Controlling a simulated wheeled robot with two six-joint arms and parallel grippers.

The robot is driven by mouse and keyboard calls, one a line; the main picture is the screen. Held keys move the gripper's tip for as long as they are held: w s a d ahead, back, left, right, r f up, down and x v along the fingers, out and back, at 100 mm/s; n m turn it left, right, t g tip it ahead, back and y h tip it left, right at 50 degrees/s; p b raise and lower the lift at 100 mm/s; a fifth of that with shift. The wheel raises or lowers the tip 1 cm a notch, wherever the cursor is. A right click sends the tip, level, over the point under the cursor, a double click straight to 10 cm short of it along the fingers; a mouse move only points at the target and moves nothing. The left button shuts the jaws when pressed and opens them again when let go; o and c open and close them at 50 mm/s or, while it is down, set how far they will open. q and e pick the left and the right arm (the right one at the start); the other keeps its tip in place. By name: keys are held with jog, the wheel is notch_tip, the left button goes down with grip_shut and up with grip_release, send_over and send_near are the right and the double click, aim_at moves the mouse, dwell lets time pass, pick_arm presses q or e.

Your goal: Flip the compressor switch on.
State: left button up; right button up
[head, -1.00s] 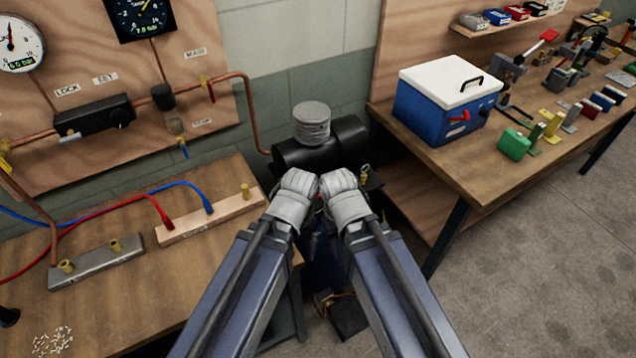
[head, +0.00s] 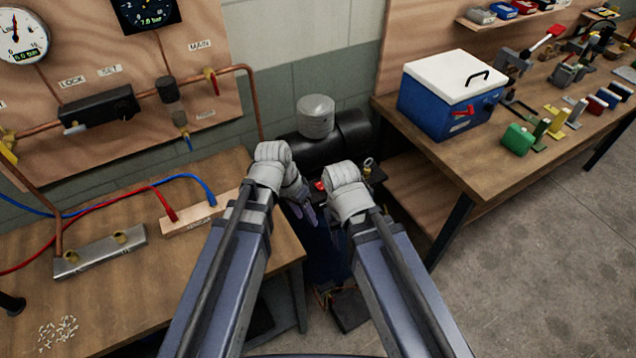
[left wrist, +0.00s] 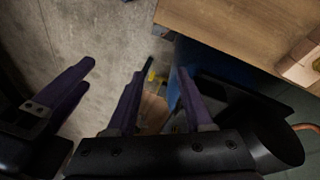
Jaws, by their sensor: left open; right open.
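The compressor (head: 352,137) is a black tank with a grey ribbed cylinder on top, standing in the gap between two benches. A small red part (head: 320,186), possibly its switch, shows between my two wrists; its position cannot be made out. My left gripper (head: 303,208) is open and empty, pointing down just left of the red part. Its two purple fingers also show apart in the left wrist view (left wrist: 160,72), with the black tank to their right.
The left wooden bench (head: 120,310) carries a grey manifold, a wooden block and red and blue hoses. The right bench (head: 430,165) carries a blue box with a white lid (head: 450,98). Open floor lies at right.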

pick_arm(q)
jog(key=w+a+r+m+t+h, duration=0.1)
jog(key=w+r, duration=0.1)
jog(key=w, duration=0.2)
jog(key=w+a+r+m+t+h, duration=0.1)
jog(key=w+r+h, duration=0.1)
jog(key=w, duration=0.1)
jog(key=w+a+r+m+t+h, duration=0.1)
jog(key=w+r+m+h, duration=0.1)
jog(key=w, duration=0.2)
jog(key=shift+w+a, duration=0.25)
jog(key=shift+w, duration=0.1)
grip_shut()
jog(key=shift+w+a+r, duration=0.1)
jog(key=shift+w+r, duration=0.1)
jog(key=b, duration=0.8)
send_over(317, 192)
jog(key=f, duration=0.8)
jog(key=shift+w, duration=0.35)
jog(key=shift+s+f+b, duration=0.2)
jog(key=shift+f+b, duration=0.5)
jog(key=shift+f, duration=0.2)
jog(key=shift+s+f+b, duration=0.1)
jog(key=shift+f+b, duration=0.5)
